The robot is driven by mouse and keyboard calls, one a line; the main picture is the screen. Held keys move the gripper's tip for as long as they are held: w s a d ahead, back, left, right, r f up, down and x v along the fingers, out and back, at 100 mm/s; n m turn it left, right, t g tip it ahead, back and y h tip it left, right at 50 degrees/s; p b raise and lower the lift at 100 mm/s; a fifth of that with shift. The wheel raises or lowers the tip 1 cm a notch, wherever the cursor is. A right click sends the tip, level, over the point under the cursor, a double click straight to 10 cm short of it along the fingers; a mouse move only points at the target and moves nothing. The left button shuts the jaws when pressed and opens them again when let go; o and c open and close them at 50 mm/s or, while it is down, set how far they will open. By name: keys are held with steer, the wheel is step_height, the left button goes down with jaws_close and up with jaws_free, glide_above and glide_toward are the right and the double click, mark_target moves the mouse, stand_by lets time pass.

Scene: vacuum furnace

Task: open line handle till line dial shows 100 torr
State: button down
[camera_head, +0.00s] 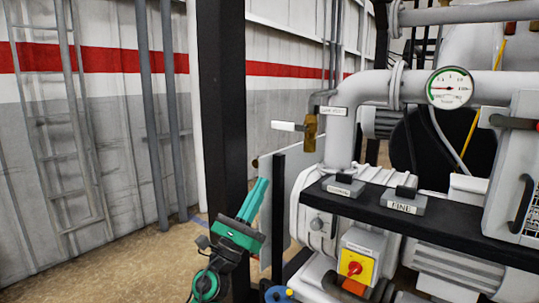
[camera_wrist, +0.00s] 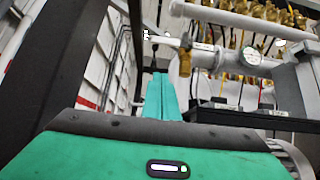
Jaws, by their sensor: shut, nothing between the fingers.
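The line handle (camera_head: 287,126) is a white lever lying roughly level, sticking out left from a brass valve (camera_head: 310,133) on a grey pipe. The brass valve also shows in the wrist view (camera_wrist: 185,58). The line dial (camera_head: 450,88) is a round white gauge with a green rim on the pipe to the right; its reading is too small to tell. It also shows in the wrist view (camera_wrist: 252,57). My teal gripper (camera_head: 263,182) is below and left of the handle, pointing up, apart from it. Its fingers (camera_wrist: 160,76) are together and empty.
A black post (camera_head: 222,100) stands just left of my gripper. A black shelf (camera_head: 440,228) with labelled switches and a yellow-red rotary switch (camera_head: 356,267) are to the right. Open floor lies at the left, before the wall.

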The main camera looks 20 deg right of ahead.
mark_target(288, 127)
steer(key=s+a+r+x, duration=0.1)
steer(key=r+x, duration=0.1)
steer(key=x, duration=1)
steer(key=shift+r, duration=0.3)
steer(key=shift+a, duration=0.15)
